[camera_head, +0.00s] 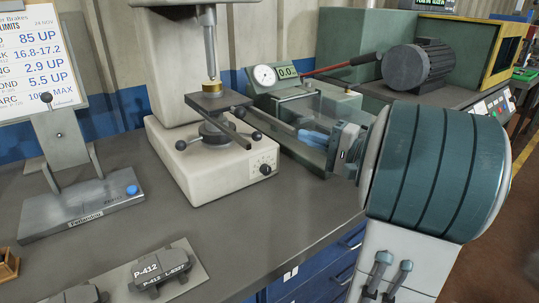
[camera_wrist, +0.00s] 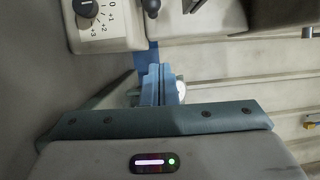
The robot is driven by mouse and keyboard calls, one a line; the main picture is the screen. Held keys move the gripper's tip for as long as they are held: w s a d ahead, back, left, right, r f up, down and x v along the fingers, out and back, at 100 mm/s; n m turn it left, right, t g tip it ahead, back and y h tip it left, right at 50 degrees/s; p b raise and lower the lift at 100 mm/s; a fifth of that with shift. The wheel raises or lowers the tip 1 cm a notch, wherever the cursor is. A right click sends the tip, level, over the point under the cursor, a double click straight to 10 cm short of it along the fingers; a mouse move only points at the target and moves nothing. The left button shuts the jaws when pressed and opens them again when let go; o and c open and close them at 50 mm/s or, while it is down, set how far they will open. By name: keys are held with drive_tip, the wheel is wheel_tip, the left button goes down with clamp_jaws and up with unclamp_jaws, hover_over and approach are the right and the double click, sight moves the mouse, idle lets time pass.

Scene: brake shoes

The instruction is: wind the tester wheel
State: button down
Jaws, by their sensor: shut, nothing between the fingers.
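The pale hardness tester (camera_head: 210,165) stands on the grey bench. Its wheel (camera_head: 218,133), a dark hub with spokes ending in black knobs, sits on the screw under the small dark anvil table (camera_head: 222,100). My gripper (camera_head: 312,137) is right of the tester, apart from the wheel, with its blue fingers pointing left toward it. In the wrist view the blue fingers (camera_wrist: 160,84) are together and empty. A black knob (camera_wrist: 151,6), probably of the wheel, shows at the top edge there, beside the tester's base dial (camera_wrist: 87,8). Most of the wheel is out of that view.
A gauge machine with a round dial (camera_head: 264,76) and a red-handled lever stands behind my gripper. A grey fixture (camera_head: 85,203) with a blue button is at the left. Brake shoe parts on a P-412 plate (camera_head: 160,272) lie in front. Bench between is clear.

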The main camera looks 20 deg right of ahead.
sight(268, 146)
drive_tip(key=w+a+b, duration=0.1)
drive_tip(key=w+a, duration=0.1)
drive_tip(key=w+a+n+b, duration=0.1)
drive_tip(key=w+a, duration=0.1)
drive_tip(key=a, duration=0.1)
drive_tip(key=w+a+n+b, duration=0.1)
drive_tip(key=w+a, duration=0.1)
drive_tip(key=shift+w+a+r, duration=0.15)
drive_tip(key=shift+a+r, duration=0.05)
drive_tip(key=shift+r, duration=0.05)
drive_tip(key=shift+s+a, duration=0.3)
drive_tip(key=shift+s, duration=0.05)
drive_tip(key=shift+f, duration=0.1)
drive_tip(key=shift+s+b, duration=0.15)
drive_tip(key=shift+b, duration=0.25)
drive_tip(key=shift+s+a+m+t+h, duration=0.2)
drive_tip(key=shift+m+t+h, duration=0.1)
drive_tip(key=shift+t+h, duration=0.1)
